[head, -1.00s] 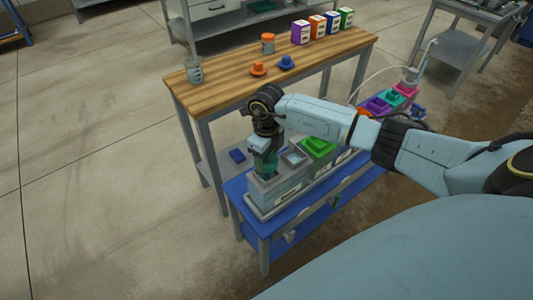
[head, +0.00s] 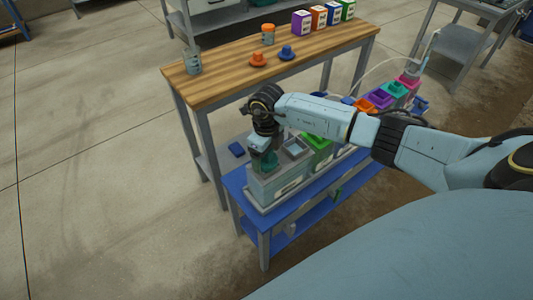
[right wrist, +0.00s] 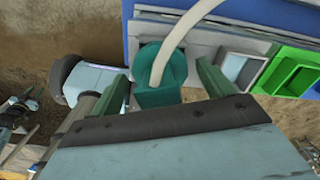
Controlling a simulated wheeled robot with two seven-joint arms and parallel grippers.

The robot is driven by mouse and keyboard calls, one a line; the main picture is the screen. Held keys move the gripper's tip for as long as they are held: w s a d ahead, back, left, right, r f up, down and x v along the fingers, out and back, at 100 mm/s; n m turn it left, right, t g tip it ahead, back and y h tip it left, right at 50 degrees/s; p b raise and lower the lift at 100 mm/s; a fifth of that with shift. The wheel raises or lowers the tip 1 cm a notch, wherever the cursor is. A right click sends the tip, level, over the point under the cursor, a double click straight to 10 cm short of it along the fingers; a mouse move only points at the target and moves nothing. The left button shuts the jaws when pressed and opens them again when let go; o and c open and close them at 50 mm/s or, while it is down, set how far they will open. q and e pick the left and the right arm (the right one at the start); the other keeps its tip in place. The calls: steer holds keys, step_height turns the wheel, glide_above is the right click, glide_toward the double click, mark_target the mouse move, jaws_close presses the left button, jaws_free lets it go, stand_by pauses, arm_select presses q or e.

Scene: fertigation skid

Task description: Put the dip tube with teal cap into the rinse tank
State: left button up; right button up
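The teal cap (right wrist: 160,76) of the dip tube sits between the fingers of my right gripper (right wrist: 165,90) in the right wrist view, with a pale hose running up from it. The fingers stand apart with a visible gap, clearest on the right side, so the gripper looks open around the cap. In the head view my right gripper (head: 264,158) points down over the grey tank (head: 272,190) at the near left end of the row. The cap is at that tank's top; the tube below it is hidden. My left gripper is not in view.
The blue bench (head: 250,221) carries a row of tanks, with green (head: 316,141), orange, purple, teal and pink tops. Floor at left is clear.

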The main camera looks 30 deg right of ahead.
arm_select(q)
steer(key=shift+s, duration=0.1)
arm_select(e)
steer(key=shift+o, duration=0.4)
steer(key=shift+r, duration=0.1)
step_height(320, 180, up, 6)
steer(key=shift+f+p, duration=0.15)
steer(key=shift+p, duration=0.5)
step_height(320, 180, up, 6)
steer(key=shift+r+p, duration=0.15)
steer(key=shift+p, duration=0.25)
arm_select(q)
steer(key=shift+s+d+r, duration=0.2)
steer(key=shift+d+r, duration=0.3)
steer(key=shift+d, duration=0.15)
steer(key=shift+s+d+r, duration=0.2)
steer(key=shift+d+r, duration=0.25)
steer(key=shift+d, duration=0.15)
arm_select(e)
steer(key=shift+r, duration=0.6)
